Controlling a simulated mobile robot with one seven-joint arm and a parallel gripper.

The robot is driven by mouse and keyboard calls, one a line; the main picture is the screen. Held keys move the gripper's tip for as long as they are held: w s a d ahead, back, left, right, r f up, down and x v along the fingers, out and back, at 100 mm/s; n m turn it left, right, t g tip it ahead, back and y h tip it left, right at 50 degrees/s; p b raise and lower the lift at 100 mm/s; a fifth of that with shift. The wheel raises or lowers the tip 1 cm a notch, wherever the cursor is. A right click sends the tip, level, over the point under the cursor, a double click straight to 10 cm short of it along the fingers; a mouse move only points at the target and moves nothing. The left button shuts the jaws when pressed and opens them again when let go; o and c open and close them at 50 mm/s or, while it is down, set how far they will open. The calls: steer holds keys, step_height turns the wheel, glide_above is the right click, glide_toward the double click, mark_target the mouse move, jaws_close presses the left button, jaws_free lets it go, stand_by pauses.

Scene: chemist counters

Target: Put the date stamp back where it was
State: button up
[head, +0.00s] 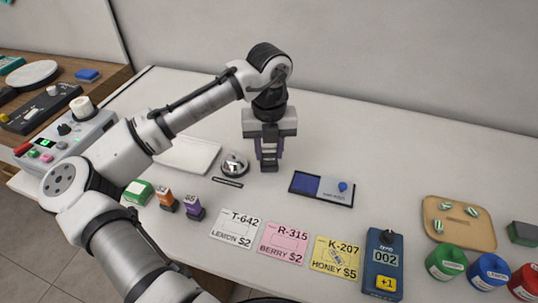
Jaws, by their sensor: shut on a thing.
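My gripper (268,163) points straight down over the back middle of the counter, behind the blue pad. It is shut on a narrow dark thing with lighter bands (268,152), which appears to be the date stamp. The fingers hide much of it. Its lower end is close to the counter top; I cannot tell whether it touches. An orange stamp-like piece (167,199) and a purple one (194,207) stand at the front left, apart from my gripper.
A bell (235,164), dark strip (228,182) and white tray (188,154) lie left of my gripper. The blue pad (322,189) is to the right. Cards (283,243), a counter device (383,265) and jars (488,271) line the front. The back right is clear.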

mark_target(269, 158)
steer(key=shift+f, duration=1.35)
steer(key=shift+f, duration=0.2)
steer(key=o, duration=0.8)
steer(key=shift+r, duration=0.2)
step_height(269, 158, up, 12)
steer(key=shift+r+b, duration=0.1)
steer(key=shift+b, duration=0.6)
